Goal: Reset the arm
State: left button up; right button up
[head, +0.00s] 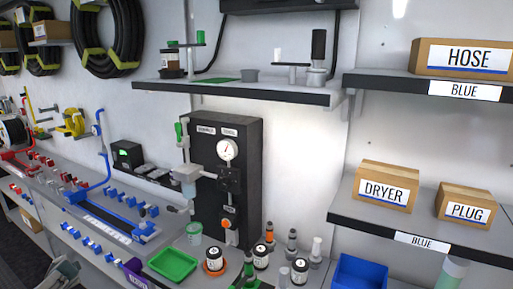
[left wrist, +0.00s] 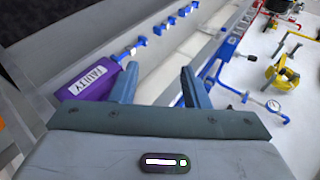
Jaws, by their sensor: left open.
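My left gripper (left wrist: 159,68) shows in the left wrist view with its two blue fingers spread apart and nothing between them. The blue-edged bench (left wrist: 190,45) lies beyond the fingers, and a purple bin labelled FAULTY (left wrist: 92,83) is close to the left finger. In the head view, a grey-green part that looks like my left gripper (head: 64,272) sits at the bottom left, in front of the bench and left of the purple bin (head: 136,275). Its fingers are hard to make out there. My right gripper is in neither view.
A black panel with a gauge (head: 228,150) stands at the middle of the bench. A green tray (head: 173,264), several small bottles and a blue bin (head: 359,272) are in front of it. Shelves with DRYER (head: 386,187) and PLUG (head: 466,206) boxes are at the right.

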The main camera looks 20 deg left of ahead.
pick_arm(q)
jog(key=s+a+f+g, duration=0.1)
jog(key=s+f, duration=0.5)
jog(key=s, duration=0.7)
jog(key=s+a+f+g, duration=0.1)
jog(key=s+f, duration=0.5)
jog(key=s, duration=0.7)
jog(key=s+d+f+n+g+h, duration=0.1)
jog(key=s+d+f+h, duration=0.15)
jog(key=d+f, duration=1.05)
jog(key=s+d+f+n+h, duration=0.15)
jog(key=s+d+f, duration=0.25)
jog(key=d+f, duration=0.85)
jog(key=s+d+f+h, duration=0.2)
jog(key=d+f+h, duration=0.15)
jog(key=d, duration=1.55)
jog(key=s+d+f+h, duration=0.15)
jog(key=d+f, duration=0.35)
jog(key=d, duration=1.4)
notch_tip(320, 180, down, 8)
jog(key=b, duration=0.8)
jog(key=shift+w+d+f+n+b, duration=0.2)
jog(key=shift+d+n+b, duration=0.1)
jog(key=shift+d+n, duration=0.1)
